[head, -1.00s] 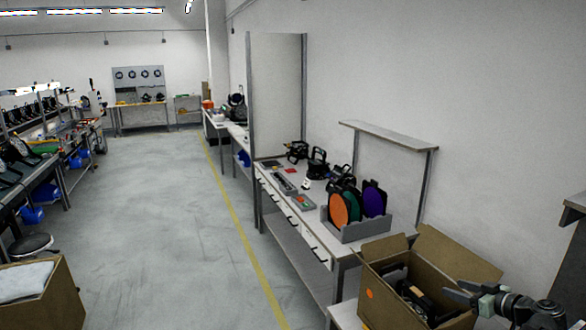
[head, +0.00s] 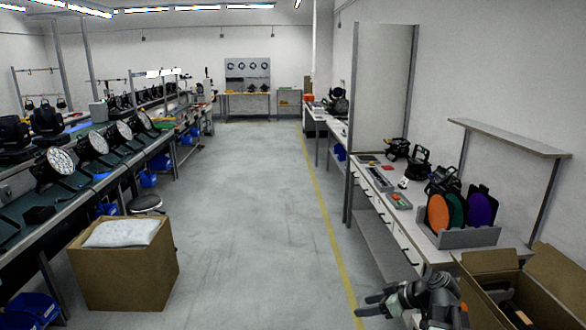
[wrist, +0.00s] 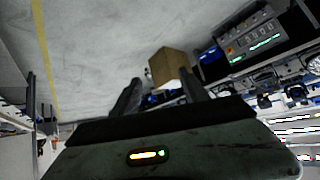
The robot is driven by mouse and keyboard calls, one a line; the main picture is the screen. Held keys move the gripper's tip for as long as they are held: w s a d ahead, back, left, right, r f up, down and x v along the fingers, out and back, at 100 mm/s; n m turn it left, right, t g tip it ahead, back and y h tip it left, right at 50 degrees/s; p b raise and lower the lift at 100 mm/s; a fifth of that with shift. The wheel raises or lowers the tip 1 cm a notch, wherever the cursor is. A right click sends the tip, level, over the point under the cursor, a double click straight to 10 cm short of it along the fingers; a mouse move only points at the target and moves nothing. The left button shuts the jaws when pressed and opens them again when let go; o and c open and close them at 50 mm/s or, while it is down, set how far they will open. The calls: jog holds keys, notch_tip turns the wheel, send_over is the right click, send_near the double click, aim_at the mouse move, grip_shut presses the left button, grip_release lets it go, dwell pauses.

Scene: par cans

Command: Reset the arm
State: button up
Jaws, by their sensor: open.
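My gripper (head: 364,306) shows at the bottom of the head view, in front of the open cardboard box on the right and left of it. Its two fingers are apart with nothing between them. In the wrist view the gripper (wrist: 160,92) has its two dark fingers spread, with floor and a distant cardboard box showing beyond them. My arm is folded low, near the bottom edge of the head view.
An open cardboard box (head: 490,262) with dark items stands at the lower right. A bench holds a grey rack (head: 465,238) of coloured discs. A closed-in carton (head: 125,270) with a white bag stands left. The grey aisle floor (head: 250,220) between is clear.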

jog(key=s+a+f+m+g+h+b, duration=0.1)
jog(key=s+a+f+g+h, duration=0.15)
jog(key=a+f, duration=0.4)
jog(key=s+a+f+m+g+h+b, duration=0.1)
jog(key=s+a+f+g+h+b, duration=0.2)
jog(key=a, duration=0.7)
jog(key=s+d+f+m+h+p, duration=0.1)
jog(key=s+d+f+m+h, duration=0.1)
jog(key=d+m, duration=0.4)
jog(key=shift+s+d+m+g, duration=0.35)
jog(key=shift+s+m, duration=0.15)
jog(key=shift+s, duration=0.35)
